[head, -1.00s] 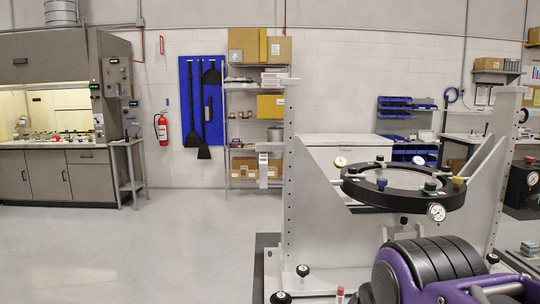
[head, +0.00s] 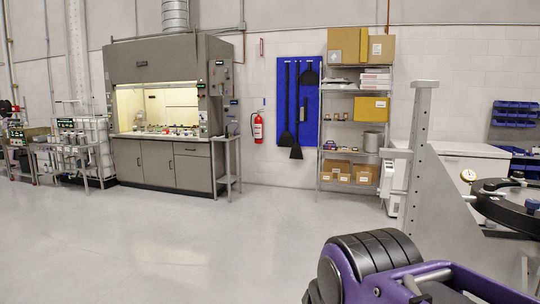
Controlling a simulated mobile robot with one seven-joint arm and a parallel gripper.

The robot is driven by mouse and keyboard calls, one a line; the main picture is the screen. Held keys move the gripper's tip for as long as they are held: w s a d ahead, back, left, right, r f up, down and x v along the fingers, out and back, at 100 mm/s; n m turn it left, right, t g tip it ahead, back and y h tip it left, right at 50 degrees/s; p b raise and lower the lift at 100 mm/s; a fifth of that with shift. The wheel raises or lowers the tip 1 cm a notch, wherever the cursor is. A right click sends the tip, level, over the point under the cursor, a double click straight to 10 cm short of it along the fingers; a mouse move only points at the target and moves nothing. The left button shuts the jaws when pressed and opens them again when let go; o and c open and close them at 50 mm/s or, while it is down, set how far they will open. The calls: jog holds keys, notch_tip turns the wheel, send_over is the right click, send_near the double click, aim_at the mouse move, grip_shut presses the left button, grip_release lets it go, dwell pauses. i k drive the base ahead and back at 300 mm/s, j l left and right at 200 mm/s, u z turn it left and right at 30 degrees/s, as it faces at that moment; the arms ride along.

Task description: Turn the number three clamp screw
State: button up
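The mirror fixture's grey upright frame (head: 424,165) stands at the right in the head view. A black ring (head: 518,208) is mounted on it and is cut off by the right edge. A dark blue knob (head: 532,204) and a dark knob sit on the ring, and a white dial gauge (head: 468,175) stands at its left. I cannot read any numbers, so I cannot tell which is the number three clamp screw. My purple and black arm shows at the bottom right. My gripper is not in view.
A fume hood (head: 170,100) stands at the back left, with a small side table (head: 228,165) beside it. A red fire extinguisher (head: 257,127) and a blue tool board (head: 299,105) hang on the wall. A shelf rack (head: 340,110) holds boxes. The grey floor (head: 160,245) at left is clear.

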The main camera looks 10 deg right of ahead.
aim_at(516, 174)
jog(key=i+j+u, duration=0.55)
jog(key=u, duration=0.3)
jog(key=i+j+z, duration=0.2)
jog(key=i, duration=0.35)
jog(key=i+j+z, duration=0.15)
jog(key=i, duration=0.45)
jog(key=i+l+z, duration=0.1)
jog(key=i+z, duration=0.4)
jog(key=z, duration=0.2)
jog(key=i+z, duration=0.8)
jog(key=i, duration=0.6)
jog(key=i+z, duration=0.1)
jog(key=i, duration=1.1)
jog(key=i+z, duration=0.35)
jog(key=i+j+z, duration=0.2)
jog(key=i+z, duration=0.15)
jog(key=i, duration=0.25)
jog(key=i+z, duration=0.2)
jog(key=z, duration=0.2)
jog(key=i+z, duration=0.15)
jog(key=z, duration=0.25)
jog(key=i+z, duration=0.2)
jog(key=z, duration=0.2)
jog(key=i+l+z, duration=0.1)
jog(key=i+z, duration=0.4)
jog(key=z, duration=0.2)
jog(key=i+z, duration=0.35)
jog(key=k, duration=0.1)
